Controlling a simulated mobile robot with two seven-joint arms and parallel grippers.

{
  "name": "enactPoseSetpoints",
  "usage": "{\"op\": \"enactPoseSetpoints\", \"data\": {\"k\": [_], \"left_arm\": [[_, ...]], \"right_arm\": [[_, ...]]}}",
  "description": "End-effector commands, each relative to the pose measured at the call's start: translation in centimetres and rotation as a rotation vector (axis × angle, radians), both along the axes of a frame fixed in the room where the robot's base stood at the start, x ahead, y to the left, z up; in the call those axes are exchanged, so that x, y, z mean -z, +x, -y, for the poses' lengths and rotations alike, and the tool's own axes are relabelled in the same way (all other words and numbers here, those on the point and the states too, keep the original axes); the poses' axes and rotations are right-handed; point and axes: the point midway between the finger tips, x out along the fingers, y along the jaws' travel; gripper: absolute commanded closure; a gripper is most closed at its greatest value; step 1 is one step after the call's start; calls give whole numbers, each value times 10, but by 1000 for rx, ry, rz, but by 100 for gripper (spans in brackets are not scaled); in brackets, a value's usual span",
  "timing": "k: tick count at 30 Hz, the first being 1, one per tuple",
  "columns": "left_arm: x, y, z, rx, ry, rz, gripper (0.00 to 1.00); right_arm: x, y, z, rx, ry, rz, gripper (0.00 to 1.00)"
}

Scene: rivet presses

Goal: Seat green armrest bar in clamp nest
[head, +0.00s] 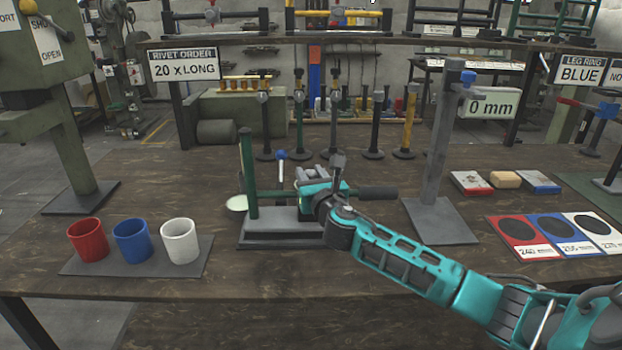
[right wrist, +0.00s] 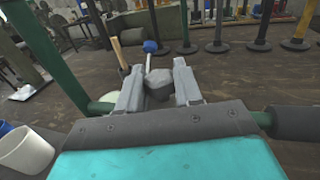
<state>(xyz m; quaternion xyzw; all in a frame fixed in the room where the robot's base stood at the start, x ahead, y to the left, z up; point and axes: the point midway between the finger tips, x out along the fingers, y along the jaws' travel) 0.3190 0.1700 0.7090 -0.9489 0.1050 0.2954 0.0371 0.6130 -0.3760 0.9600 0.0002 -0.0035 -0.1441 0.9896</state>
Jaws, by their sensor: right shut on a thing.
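The green armrest bar (head: 275,195) lies roughly level over a grey clamp base (head: 280,228) on the bench. A dark grip (head: 377,193) covers its right end. Its left end appears to meet a green upright post (head: 249,175). My right gripper (head: 322,180) is shut on the bar near its middle, just above the base. In the right wrist view the bar (right wrist: 100,107) shows on the left, and its dark grip (right wrist: 297,122) on the right. My gripper body hides its middle and the nest beneath, so I cannot tell whether it touches the nest. My left gripper is out of view.
A blue-knobbed lever (head: 281,155) stands just behind the base. A grey upright stand (head: 435,160) is to the right. Red, blue and white cups (head: 181,241) stand on a mat at the left. Several dark posts stand behind.

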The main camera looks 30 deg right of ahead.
Motion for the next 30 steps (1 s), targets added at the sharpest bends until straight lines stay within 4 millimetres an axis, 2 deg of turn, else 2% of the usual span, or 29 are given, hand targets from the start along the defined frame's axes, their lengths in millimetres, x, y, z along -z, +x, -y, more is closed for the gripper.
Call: {"op": "enactPoseSetpoints", "data": {"k": [30], "left_arm": [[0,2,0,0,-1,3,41]], "right_arm": [[5,1,0,0,-1,4,100]]}}
